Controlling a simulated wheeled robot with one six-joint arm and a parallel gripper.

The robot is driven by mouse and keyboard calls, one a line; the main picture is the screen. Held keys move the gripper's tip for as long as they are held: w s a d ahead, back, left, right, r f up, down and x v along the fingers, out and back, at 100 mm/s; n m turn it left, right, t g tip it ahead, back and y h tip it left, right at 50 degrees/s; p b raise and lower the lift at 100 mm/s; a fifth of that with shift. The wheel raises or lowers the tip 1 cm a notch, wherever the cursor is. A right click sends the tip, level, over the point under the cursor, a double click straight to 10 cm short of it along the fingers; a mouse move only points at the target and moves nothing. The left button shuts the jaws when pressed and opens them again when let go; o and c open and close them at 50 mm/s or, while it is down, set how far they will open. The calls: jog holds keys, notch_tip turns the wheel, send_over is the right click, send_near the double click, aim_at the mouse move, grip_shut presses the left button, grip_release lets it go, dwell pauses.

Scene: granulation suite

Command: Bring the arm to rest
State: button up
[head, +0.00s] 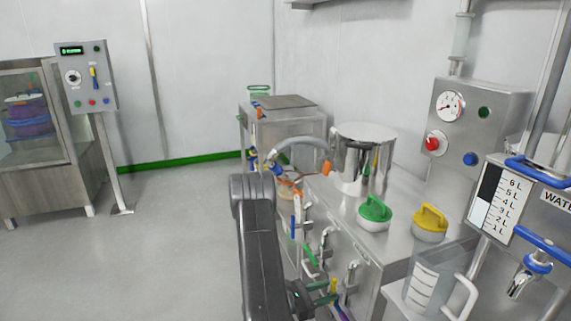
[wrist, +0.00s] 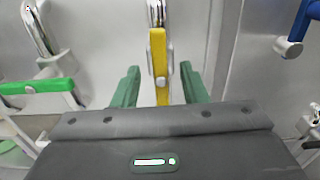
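My arm (head: 258,250) reaches forward in the lower middle of the head view, beside the front of a steel cabinet. My gripper (head: 328,292) is low at the cabinet front. In the wrist view its two green fingers (wrist: 160,78) are spread apart. A yellow valve lever (wrist: 159,66) hangs upright between them, with a gap visible on each side. In the head view the yellow lever (head: 333,286) is small and partly hidden by the fingers.
A green-handled valve (wrist: 50,87) lies left of my gripper and a blue handle (wrist: 299,22) right. A jug (head: 424,284) stands right. The floor (head: 170,240) at left is clear.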

jog(key=x, duration=0.2)
jog(key=shift+d, duration=0.25)
jog(key=shift+w+d, duration=0.15)
jog(key=shift+d, duration=0.05)
jog(key=shift+a+r+m+p, duration=0.1)
jog(key=shift+m+p, duration=0.4)
jog(key=shift+m, duration=0.4)
jog(key=v, duration=1.3)
jog(key=shift+a, duration=0.25)
jog(key=shift+s, duration=0.2)
